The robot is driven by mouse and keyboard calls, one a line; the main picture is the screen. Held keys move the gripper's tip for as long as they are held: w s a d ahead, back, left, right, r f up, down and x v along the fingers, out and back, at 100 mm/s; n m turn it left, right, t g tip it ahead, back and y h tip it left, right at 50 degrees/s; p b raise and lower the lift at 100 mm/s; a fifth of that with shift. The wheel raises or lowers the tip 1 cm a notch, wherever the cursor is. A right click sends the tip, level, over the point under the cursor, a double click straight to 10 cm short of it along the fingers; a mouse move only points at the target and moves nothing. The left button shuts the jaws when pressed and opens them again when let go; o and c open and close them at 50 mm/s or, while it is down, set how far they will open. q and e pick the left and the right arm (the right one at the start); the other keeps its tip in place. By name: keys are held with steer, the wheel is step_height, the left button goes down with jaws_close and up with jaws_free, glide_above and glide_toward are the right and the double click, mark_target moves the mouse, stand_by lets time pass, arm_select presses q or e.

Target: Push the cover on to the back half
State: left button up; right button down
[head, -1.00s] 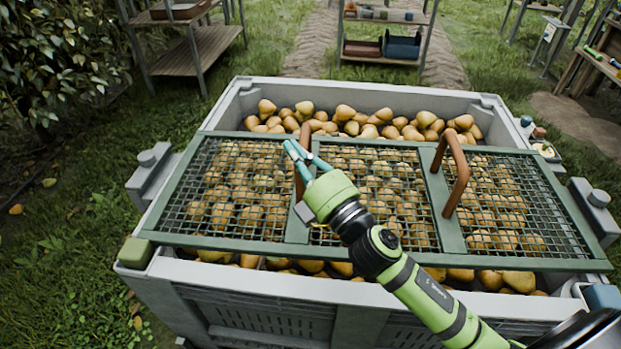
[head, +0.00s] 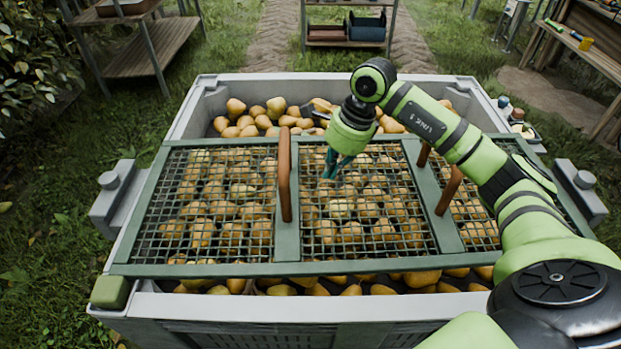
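The cover (head: 288,269) is a green frame with wire mesh and two brown handles. It lies across the middle of a grey bin (head: 250,306) full of pears, with a strip of pears bare at the back and a narrower strip at the front. The left handle (head: 285,178) stands upright and free. The right handle (head: 449,190) is partly hidden behind my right arm. My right gripper (head: 332,170) points down over the middle mesh panel, right of the left handle. Its teal fingers look close together, but their tips are small and partly hidden. My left gripper is out of view.
Grey brackets with round knobs (head: 109,180) stick out on both sides of the bin. A green block (head: 110,291) sits at its front left corner. Small bottles (head: 504,106) stand on the right side. Shelves (head: 148,50) and a workbench (head: 585,60) stand farther back on grass.

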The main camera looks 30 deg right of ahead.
steer(key=x, duration=0.8)
steer(key=shift+a+f, duration=0.3)
steer(key=shift+f, duration=0.05)
steer(key=a, duration=0.1)
steer(key=w+a, duration=0.1)
steer(key=a, duration=0.1)
steer(key=shift+w+f+p, duration=0.1)
steer(key=shift+w+p, duration=0.15)
steer(key=shift+p, duration=0.05)
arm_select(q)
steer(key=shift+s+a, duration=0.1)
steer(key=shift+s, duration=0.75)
arm_select(e)
steer(key=shift+w+a, duration=0.15)
steer(key=shift+a, duration=0.2)
steer(key=shift+w+a+b, duration=0.35)
steer(key=shift+a+b, duration=0.05)
steer(key=shift+a, duration=0.15)
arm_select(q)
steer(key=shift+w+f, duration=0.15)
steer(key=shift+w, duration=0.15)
arm_select(e)
steer(key=shift+a, duration=0.2)
